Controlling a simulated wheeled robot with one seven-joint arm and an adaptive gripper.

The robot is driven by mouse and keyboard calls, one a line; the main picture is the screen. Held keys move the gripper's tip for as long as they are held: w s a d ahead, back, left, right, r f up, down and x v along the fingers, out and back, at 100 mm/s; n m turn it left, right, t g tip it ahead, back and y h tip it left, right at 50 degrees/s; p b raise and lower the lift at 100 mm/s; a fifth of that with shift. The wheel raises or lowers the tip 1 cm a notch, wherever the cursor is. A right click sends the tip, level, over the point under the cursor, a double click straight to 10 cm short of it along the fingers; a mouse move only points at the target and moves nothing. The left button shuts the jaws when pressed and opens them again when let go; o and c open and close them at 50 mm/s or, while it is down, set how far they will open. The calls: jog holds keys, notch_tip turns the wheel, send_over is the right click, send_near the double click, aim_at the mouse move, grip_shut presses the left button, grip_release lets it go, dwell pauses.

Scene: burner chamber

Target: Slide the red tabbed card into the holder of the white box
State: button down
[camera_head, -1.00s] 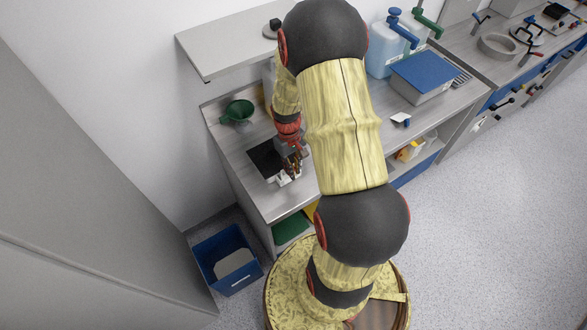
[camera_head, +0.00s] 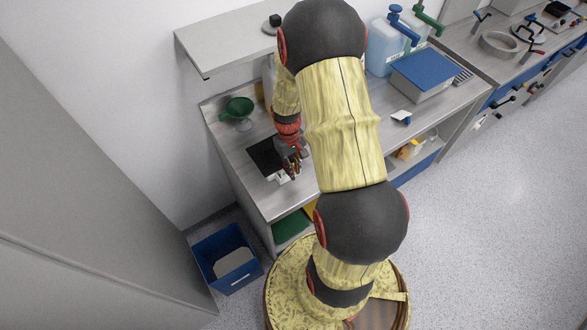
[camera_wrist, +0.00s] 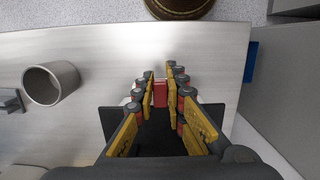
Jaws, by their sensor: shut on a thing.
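My gripper (camera_wrist: 161,88) shows from above in the wrist view, its black and yellow fingers shut on the red tabbed card (camera_wrist: 160,94). Only the card's red tab shows between the fingertips; the rest is hidden. In the head view my gripper (camera_head: 291,172) is low over the left part of the bench, beside a small white object (camera_head: 279,178) that it partly covers. Bits of white also show beside the fingers in the wrist view. A pale box with a blue top (camera_head: 422,76) stands further right on the bench. I cannot tell where the holder is.
A black mat (camera_head: 262,153) lies under my gripper. A green funnel (camera_head: 238,108) stands behind it, and a grey cup (camera_wrist: 50,83) shows in the wrist view. A shelf (camera_head: 228,50) overhangs the bench's back. A small white and blue piece (camera_head: 401,117) lies right.

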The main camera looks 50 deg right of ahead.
jog(key=shift+f+b, duration=0.3)
jog(key=shift+f, duration=0.25)
jog(key=c, duration=1.7)
grip_release()
jog(key=shift+c, duration=0.2)
jog(key=shift+r, duration=0.1)
notch_tip(320, 180, up, 12)
jog(key=w, duration=0.1)
jog(key=shift+w+d, duration=0.15)
jog(key=shift+w, duration=0.15)
